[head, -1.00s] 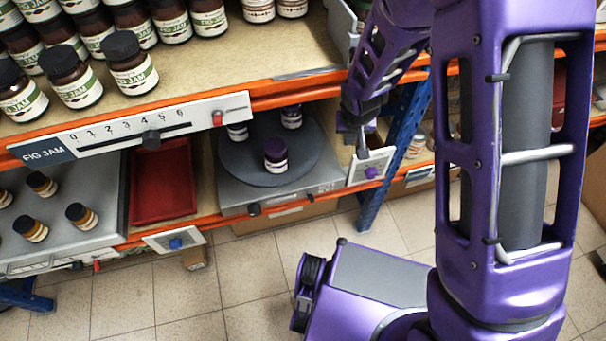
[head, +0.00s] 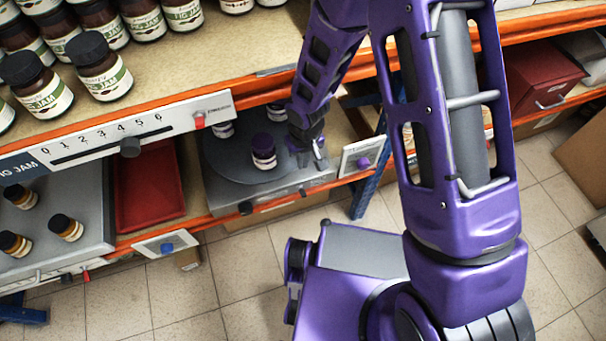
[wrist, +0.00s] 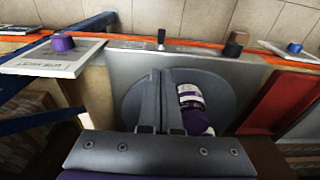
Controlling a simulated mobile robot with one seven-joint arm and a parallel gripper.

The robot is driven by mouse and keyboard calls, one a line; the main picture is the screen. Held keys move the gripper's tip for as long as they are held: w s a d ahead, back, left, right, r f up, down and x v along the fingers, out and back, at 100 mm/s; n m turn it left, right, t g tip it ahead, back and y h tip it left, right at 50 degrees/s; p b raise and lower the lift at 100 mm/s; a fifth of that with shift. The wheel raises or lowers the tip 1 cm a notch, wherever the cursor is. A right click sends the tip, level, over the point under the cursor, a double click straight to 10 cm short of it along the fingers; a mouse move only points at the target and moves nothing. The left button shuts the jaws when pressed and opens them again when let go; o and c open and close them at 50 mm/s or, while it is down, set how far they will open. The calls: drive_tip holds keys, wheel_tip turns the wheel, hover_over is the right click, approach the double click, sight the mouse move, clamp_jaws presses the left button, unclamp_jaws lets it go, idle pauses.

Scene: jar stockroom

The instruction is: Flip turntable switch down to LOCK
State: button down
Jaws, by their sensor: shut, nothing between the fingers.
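The turntable is a grey round disc (head: 225,165) on a grey base; it also shows in the wrist view (wrist: 128,105). A small dark upright switch (wrist: 161,37) stands at the base's front edge in the wrist view. It looks tiny in the head view (head: 302,192), and I cannot read its marking. A brown-black knob (wrist: 235,43) sits along the same edge. My gripper (head: 306,158) is over the right part of the base. Its fingers (wrist: 160,72) are shut and empty, pointing towards the switch but apart from it in the picture.
A purple-lidded jar (head: 264,152) stands on the disc close to my fingers, with others behind. A white panel with a purple knob (head: 363,162) is right of the base. A red tray (head: 148,190) is to the left. The orange upper shelf edge (head: 265,97) hangs above.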

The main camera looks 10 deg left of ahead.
drive_tip(key=b, duration=0.1)
hover_over(303, 192)
drive_tip(key=w, duration=0.1)
drive_tip(key=f, duration=0.8)
drive_tip(key=shift+a+f, duration=0.3)
drive_tip(key=shift+f, duration=0.1)
drive_tip(key=f, duration=0.2)
drive_tip(key=s+f, duration=0.1)
drive_tip(key=shift+d+f+b, duration=0.15)
drive_tip(key=shift+d+b, duration=0.1)
drive_tip(key=shift+b, duration=0.1)
drive_tip(key=shift+s+d+f, duration=0.1)
drive_tip(key=shift+d+f, duration=0.05)
drive_tip(key=shift+f, duration=0.25)
drive_tip(key=shift+d+f+b, duration=0.1)
drive_tip(key=shift+f+b, duration=0.05)
drive_tip(key=shift+b, duration=0.25)
drive_tip(key=shift+s+t, duration=0.1)
drive_tip(key=shift+t, duration=0.2)
